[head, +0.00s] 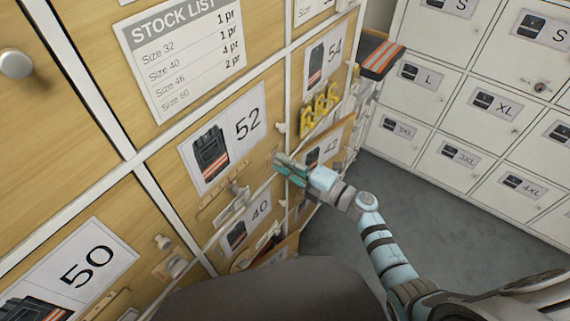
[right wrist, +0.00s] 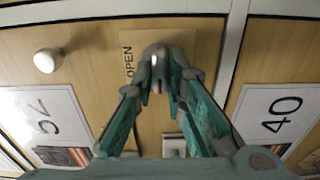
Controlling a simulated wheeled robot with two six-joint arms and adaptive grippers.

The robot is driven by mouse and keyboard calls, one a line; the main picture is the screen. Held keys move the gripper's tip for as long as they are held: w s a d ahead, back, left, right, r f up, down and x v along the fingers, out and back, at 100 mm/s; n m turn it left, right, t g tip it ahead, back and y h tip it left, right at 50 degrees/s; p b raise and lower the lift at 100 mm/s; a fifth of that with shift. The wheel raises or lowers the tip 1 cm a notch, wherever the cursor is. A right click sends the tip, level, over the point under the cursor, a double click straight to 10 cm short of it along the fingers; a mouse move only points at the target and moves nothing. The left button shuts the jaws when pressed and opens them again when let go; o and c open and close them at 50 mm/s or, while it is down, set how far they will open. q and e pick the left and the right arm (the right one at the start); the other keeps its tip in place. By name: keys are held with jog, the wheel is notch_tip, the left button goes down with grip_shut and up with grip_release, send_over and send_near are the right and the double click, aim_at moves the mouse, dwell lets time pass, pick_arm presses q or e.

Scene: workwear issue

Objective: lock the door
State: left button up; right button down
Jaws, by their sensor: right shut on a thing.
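A wooden door labelled 52 (head: 255,92) sits in the wall of lockers, and it also fills the middle of the right wrist view (right wrist: 90,85). A plate marked OPEN (right wrist: 128,45) lies on it behind my gripper. My right gripper (head: 277,164) is at this door's lower right area. In the right wrist view my right gripper (right wrist: 161,90) has its fingers converged on a small fitting, probably the bolt's knob. A small pale fitting (right wrist: 173,146) shows between the fingers. My left gripper is not in view.
A white knob (right wrist: 45,62) stands out from the door. Door 40 (head: 262,212) lies below, across a white frame bar (right wrist: 233,60).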

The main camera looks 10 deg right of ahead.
jog(key=shift+n, duration=0.3)
jog(key=c, duration=1.6)
grip_release()
jog(key=v, duration=1.2)
